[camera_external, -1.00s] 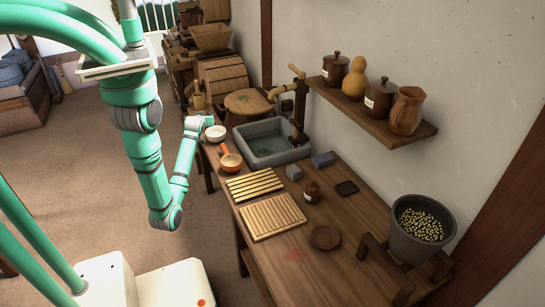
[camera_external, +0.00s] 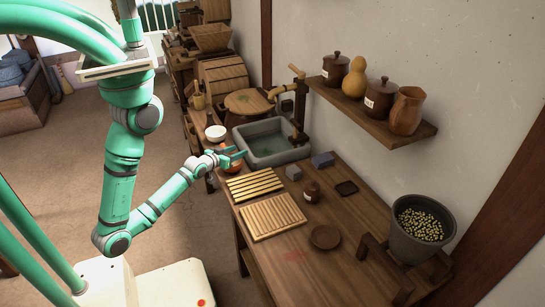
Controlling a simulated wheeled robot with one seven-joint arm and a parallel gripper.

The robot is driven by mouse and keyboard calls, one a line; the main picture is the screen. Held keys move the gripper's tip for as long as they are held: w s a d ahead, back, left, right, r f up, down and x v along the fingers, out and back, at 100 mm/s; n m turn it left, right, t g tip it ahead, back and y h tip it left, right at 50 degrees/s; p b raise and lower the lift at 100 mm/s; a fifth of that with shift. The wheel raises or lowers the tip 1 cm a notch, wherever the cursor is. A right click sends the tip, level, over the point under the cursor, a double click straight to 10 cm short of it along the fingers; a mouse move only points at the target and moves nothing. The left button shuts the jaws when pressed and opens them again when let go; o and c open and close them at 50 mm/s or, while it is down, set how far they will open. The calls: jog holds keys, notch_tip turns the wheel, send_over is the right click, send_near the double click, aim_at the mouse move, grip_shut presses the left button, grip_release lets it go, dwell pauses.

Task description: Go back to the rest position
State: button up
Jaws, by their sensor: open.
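My gripper (camera_external: 232,156) is open at the left edge of the wooden counter, near the stone sink's (camera_external: 276,155) near left corner. Nothing shows between its fingers, though they are small in this view. It covers most of an orange pan (camera_external: 230,170) on the counter; I cannot tell the height between them. My arm is bent, with its elbow low over the white base and the forearm reaching right and up to the counter. A white bowl (camera_external: 215,133) stands just beyond the gripper.
Two slatted wooden racks (camera_external: 272,216), a small lidded jar (camera_external: 312,192), grey blocks (camera_external: 294,173) and a round dish (camera_external: 325,237) lie on the counter (camera_external: 290,262). A bucket of grains (camera_external: 420,228) stands at right. A wall shelf (camera_external: 375,122) holds jars.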

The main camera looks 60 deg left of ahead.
jog(key=shift+m+t+h, duration=0.6)
jog(key=shift+m+h, duration=0.2)
jog(key=shift+h, duration=0.1)
jog(key=d, duration=0.2)
jog(key=s+d, duration=0.1)
jog(key=d, duration=0.1)
jog(key=s+d, duration=0.1)
jog(key=d, duration=0.2)
jog(key=shift+s+f, duration=0.2)
jog(key=s+d, duration=0.1)
jog(key=d, duration=0.1)
jog(key=s+d+m+h, duration=0.1)
jog(key=s+d, duration=0.1)
jog(key=s+d+m+h, duration=0.1)
jog(key=s+d, duration=0.1)
jog(key=shift+d+r+t, duration=0.15)
jog(key=shift+d+t, duration=0.2)
jog(key=shift+t, duration=0.05)
jog(key=s+d+r+m+h, duration=0.3)
jog(key=s+d, duration=0.4)
jog(key=s, duration=0.3)
jog(key=shift+s+r+t+h, duration=0.15)
jog(key=shift+r+t+h, duration=0.05)
jog(key=shift+t+h, duration=0.1)
